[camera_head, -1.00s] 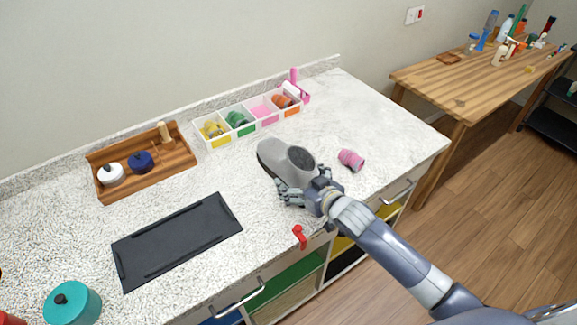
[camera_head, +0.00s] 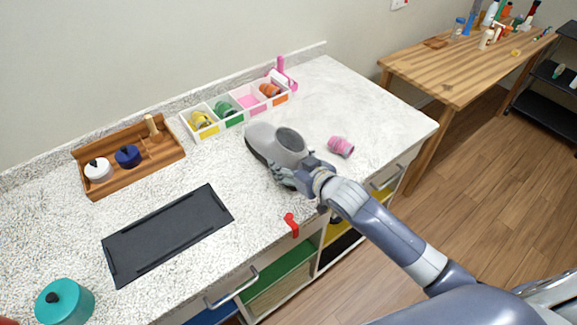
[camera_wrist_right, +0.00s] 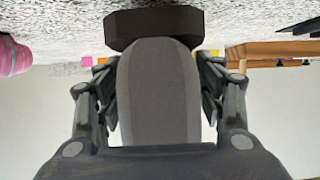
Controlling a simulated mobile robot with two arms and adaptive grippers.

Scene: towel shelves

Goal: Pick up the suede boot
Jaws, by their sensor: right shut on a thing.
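The grey suede boot (camera_head: 262,139), with a dark opening and dark sole, is over the white speckled counter. My right gripper (camera_head: 284,176) is shut on it from the counter's front side. In the right wrist view the boot (camera_wrist_right: 158,85) fills the middle, between the fingers of my right gripper (camera_wrist_right: 158,100) on both sides. Its dark end (camera_wrist_right: 153,25) points to the top of that picture. I cannot tell whether the boot touches the counter.
A divided white tray (camera_head: 202,135) with colored items stands behind the boot. A pink roll (camera_head: 341,147) lies to its right. A red object (camera_head: 291,224) is at the front edge. A black tray (camera_head: 165,235) and wooden caddy (camera_head: 135,175) are left. Clear counter lies at back right.

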